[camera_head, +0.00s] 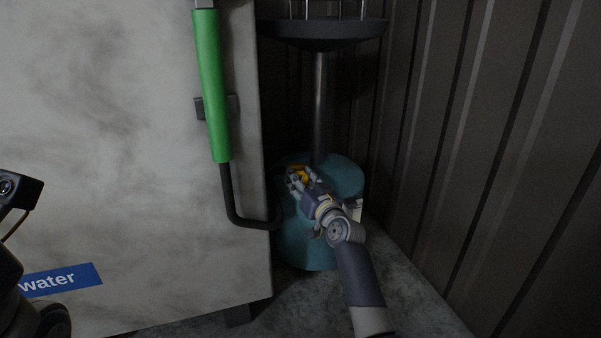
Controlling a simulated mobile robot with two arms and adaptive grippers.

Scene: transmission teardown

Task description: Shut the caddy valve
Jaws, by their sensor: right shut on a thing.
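The caddy (305,247) is a teal, rounded tank on the floor in the corner, with a metal post (318,105) rising to a dark dish (322,32). A small yellow valve handle (304,173) shows on its top. My right gripper (298,180) is at the yellow handle, its fingers shut on it and partly hiding it. The arm comes up from the lower right. Which way the handle is turned is hard to tell. My left gripper does not show; only dark parts stand at the left edge.
A large pale, stained container (120,140) with a blue "water" label (60,281) stands close on the left. A dark ribbed wall (470,130) closes off the right. Some floor (415,300) is bare.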

